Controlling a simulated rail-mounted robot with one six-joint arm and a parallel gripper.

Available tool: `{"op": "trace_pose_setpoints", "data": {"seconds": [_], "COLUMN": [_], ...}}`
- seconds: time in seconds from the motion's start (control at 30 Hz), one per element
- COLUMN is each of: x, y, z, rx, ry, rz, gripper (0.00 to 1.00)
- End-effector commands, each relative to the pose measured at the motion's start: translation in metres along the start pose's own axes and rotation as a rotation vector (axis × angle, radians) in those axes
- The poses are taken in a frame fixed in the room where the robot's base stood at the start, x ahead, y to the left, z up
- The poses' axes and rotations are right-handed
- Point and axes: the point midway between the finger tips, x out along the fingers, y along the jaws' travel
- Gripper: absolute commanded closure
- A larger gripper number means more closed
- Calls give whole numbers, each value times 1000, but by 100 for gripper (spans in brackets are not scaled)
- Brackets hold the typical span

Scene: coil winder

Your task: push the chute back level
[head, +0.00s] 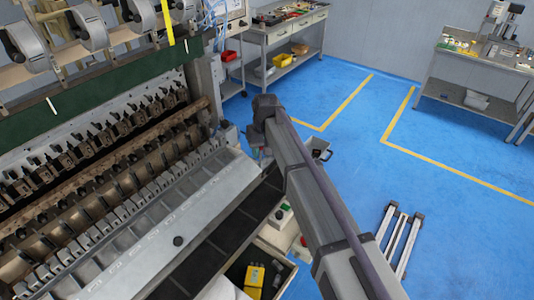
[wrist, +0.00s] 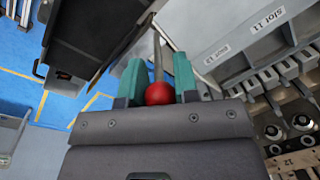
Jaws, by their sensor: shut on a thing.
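My gripper (wrist: 158,82) has teal fingers on both sides of a red ball knob (wrist: 159,93), shut on it in the wrist view. The knob sits on the end of a thin metal rod (wrist: 158,55) that runs up from it. In the head view my own arm hides the knob and the fingers. A long, dark trough-like strip (head: 232,228), which looks like the chute, runs along the machine's front edge and passes behind my arm. A dark panel (wrist: 92,32) at the upper left of the wrist view may be its end. I cannot tell its exact tilt.
The coil winder's slotted metal deck (head: 150,235) fills the left; slot labels (wrist: 265,20) show in the wrist view. A bin with a yellow item (head: 254,276) lies below the strip. Benches (head: 290,35) stand behind. The blue floor (head: 450,130) is mostly open at right.

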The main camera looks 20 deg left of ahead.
Motion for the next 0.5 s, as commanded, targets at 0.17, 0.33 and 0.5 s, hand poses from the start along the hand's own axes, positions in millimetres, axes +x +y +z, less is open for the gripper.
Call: {"op": "trace_pose_setpoints", "data": {"seconds": [0.17,0.33,0.5], "x": [3,4,4], "y": [-8,-11,-12], "z": [-11,-15,-16], "rx": [-3,-2,-2], "ry": [1,1,1], "rz": [-2,-2,-2], "gripper": [100,100,100]}}
